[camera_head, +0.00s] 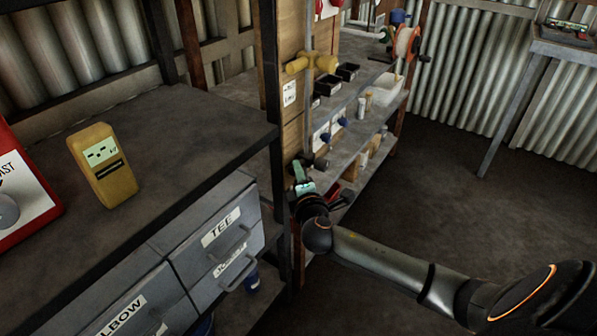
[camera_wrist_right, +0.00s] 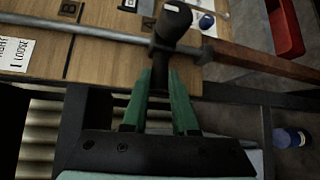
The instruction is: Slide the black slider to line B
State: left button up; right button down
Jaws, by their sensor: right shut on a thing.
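The black slider (camera_wrist_right: 174,22) sits on a grey rod (camera_wrist_right: 90,30) that runs across a wooden board in the right wrist view. My right gripper (camera_wrist_right: 161,78) has its green fingers shut on the slider's lower part. A dark plate marked B (camera_wrist_right: 70,9) is on the board left of the slider. Another dark plate, its letter partly hidden, is beside the slider. In the head view, the rod (camera_head: 307,105) stands upright on the board, and my right gripper (camera_head: 301,172) is at its lower end by the slider (camera_head: 318,163). My left gripper is not in view.
A yellow fitting (camera_head: 312,63) is high on the board. Shelves (camera_head: 375,130) with small bins and bottles stand right of it. A workbench (camera_head: 170,130) with a yellow meter (camera_head: 102,165) and labelled drawers is at left.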

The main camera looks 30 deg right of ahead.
pick_arm(q)
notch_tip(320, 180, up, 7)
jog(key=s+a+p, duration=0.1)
jog(key=p, duration=0.9)
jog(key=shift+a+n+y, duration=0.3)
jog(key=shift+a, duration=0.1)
pick_arm(e)
notch_tip(320, 180, up, 13)
jog(key=shift+f, duration=0.15)
jog(key=c, duration=1.1)
grip_release()
jog(key=shift+w+d, duration=0.1)
jog(key=o, duration=0.4)
jog(key=shift+f, duration=0.25)
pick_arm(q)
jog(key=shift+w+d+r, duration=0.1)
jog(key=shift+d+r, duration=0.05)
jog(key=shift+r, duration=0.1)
pick_arm(e)
jog(key=shift+f, duration=0.1)
jog(key=v, duration=1.2)
jog(key=shift+s, duration=0.3)
